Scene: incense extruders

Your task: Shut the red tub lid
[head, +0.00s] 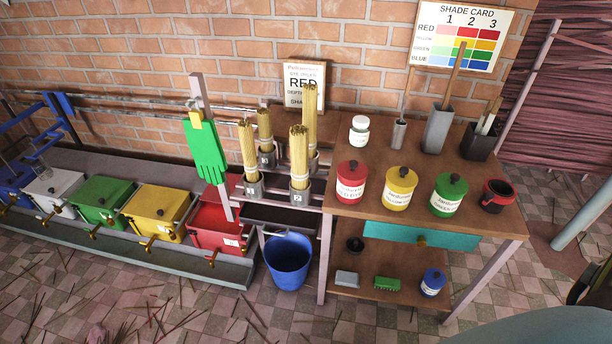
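The red tub (212,239) stands at the right end of the row of coloured tubs on the low grey bench, with a small tap on its front. Its red lid (223,193) appears tilted up at the back, partly hidden by a pale upright post and a green glove. The exact lid angle is hard to tell. Neither of my grippers is in view.
Yellow (157,208), green (101,201), white and blue tubs continue left. A green glove (205,152) hangs on the post above the red tub. A blue bucket (288,262) stands right of it. Stick bundles and a wooden table (345,205) with jars are farther right.

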